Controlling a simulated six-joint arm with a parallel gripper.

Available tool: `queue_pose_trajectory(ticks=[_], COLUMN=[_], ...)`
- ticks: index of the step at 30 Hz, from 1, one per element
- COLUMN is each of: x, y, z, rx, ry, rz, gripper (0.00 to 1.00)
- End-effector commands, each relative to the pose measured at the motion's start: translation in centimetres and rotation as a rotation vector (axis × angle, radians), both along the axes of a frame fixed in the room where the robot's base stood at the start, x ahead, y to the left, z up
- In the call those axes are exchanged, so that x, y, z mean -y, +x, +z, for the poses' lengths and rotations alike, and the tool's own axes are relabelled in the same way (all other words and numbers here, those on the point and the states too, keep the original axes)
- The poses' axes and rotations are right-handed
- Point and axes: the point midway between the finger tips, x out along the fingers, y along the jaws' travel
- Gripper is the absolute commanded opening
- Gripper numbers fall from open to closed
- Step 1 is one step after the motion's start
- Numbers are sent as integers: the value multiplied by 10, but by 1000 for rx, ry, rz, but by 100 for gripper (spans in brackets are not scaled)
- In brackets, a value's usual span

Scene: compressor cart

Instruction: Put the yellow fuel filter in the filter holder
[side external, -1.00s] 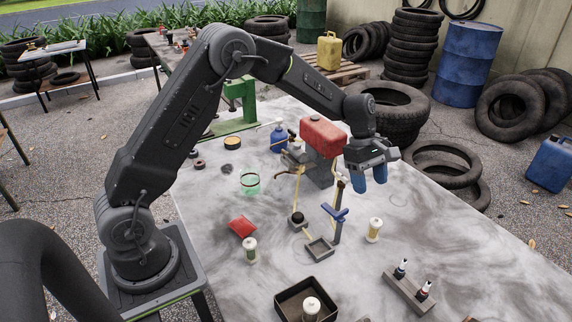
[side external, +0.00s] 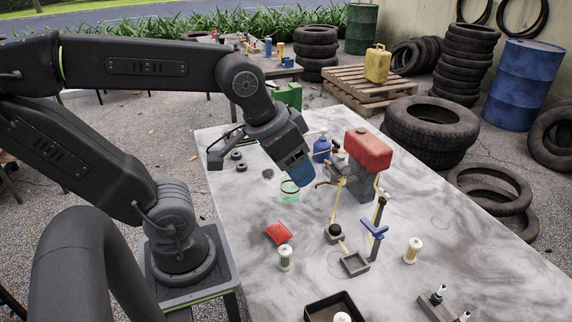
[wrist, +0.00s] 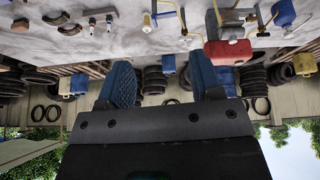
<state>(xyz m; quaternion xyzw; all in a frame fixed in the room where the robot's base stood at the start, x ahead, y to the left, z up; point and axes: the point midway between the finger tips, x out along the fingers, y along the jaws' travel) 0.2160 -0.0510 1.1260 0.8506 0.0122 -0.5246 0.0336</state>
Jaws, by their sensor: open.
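The yellow fuel filter (side external: 413,250), a small pale-yellow cylinder with white ends, stands upright on the table at right in the side view. A square grey open-topped piece (side external: 355,263) lies left of it, beside a black cup-like part (side external: 335,232); I cannot tell which is the filter holder. Both look empty of the yellow filter. My gripper (side external: 293,176) has blue fingers and hangs above the table left of the red tank, well away from the yellow filter. In the wrist view my gripper (wrist: 162,82) shows its fingers wide apart with nothing between them.
A dark tray (side external: 333,304) is in front.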

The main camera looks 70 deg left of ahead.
Motion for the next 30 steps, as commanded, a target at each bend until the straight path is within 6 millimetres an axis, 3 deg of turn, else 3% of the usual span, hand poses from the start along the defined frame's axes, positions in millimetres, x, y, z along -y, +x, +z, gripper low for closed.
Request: queue_pose_trajectory(ticks=[6,19,23,30], x=[-2,-2,1,13], y=[-13,-8,12,90], z=[-4,-2,6,15], rx=[27,20,-18,-141], ry=[48,36,-15,-164], rz=[-60,-40,49,384], gripper=[64,64,64,64])
